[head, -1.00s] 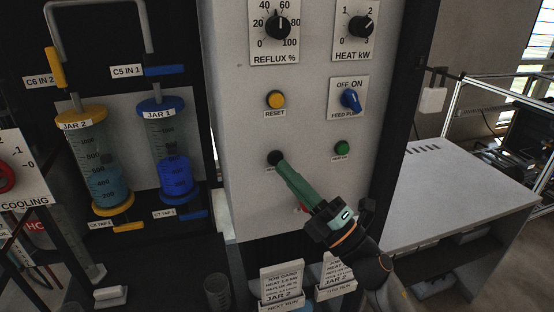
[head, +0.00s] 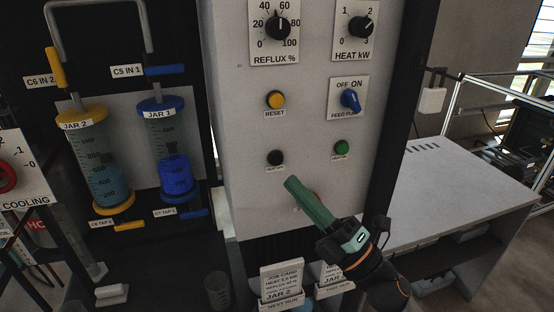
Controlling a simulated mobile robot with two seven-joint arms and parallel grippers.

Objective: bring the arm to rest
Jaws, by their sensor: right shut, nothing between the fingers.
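My right gripper (head: 291,184) has green fingers, shut with nothing between them. It comes up from the lower right in front of the light grey control panel (head: 240,150). Its tip is a little below and right of the black button (head: 275,158) and looks clear of it. Behind the fingers a red part (head: 315,194) on the panel is mostly hidden. The green button (head: 341,148) is up and right of the fingertips. My left gripper is not in view.
Above are a yellow reset button (head: 275,99), a blue feed pump switch (head: 350,100) and two black dials. Left stand jar 1 (head: 173,150) and jar 2 (head: 98,160) with liquid. Job cards (head: 282,281) stand below. A grey bench (head: 450,190) is at right.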

